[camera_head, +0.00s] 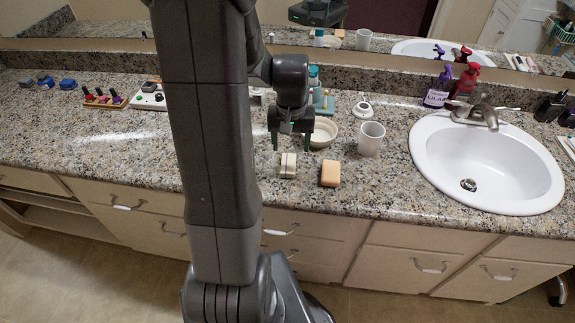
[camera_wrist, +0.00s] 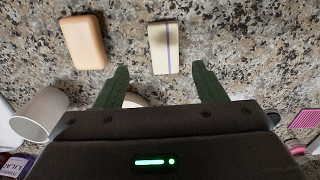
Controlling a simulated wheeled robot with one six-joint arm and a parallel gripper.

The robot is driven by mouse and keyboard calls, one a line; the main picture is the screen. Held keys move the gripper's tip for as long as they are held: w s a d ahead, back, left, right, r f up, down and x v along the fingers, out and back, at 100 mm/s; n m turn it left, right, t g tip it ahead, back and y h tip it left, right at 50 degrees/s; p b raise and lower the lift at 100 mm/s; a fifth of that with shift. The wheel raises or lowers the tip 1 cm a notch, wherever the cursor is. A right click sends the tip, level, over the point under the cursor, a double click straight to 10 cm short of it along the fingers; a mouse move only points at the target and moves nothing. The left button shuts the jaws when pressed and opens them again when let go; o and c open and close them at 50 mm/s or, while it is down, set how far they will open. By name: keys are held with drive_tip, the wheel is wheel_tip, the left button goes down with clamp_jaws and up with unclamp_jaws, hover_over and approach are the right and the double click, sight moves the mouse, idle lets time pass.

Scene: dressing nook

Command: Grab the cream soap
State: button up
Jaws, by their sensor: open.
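The cream soap (camera_head: 288,165) is a small pale bar with a purple stripe, lying on the granite counter near its front edge. In the wrist view the cream soap (camera_wrist: 164,48) lies ahead of the fingertips, roughly between their lines and apart from them. An orange soap bar (camera_head: 330,173) lies just to its right in the head view; it also shows at the upper left of the wrist view (camera_wrist: 84,41). My gripper (camera_head: 291,145) is open and empty, above the counter just behind the cream soap. Its two green fingers show in the wrist view (camera_wrist: 162,78).
A white cup (camera_head: 370,139) and a shallow cream dish (camera_head: 322,133) stand behind the soaps. A white sink (camera_head: 485,165) is at the right with purple and red pump bottles (camera_head: 438,88) behind it. The counter front right of the orange bar is clear.

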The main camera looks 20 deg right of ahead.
sight(289, 163)
drive_tip(key=f, duration=0.7)
drive_tip(key=shift+w+a+f, duration=0.15)
drive_tip(key=shift+w+a, duration=0.05)
drive_tip(key=shift+w, duration=0.1)
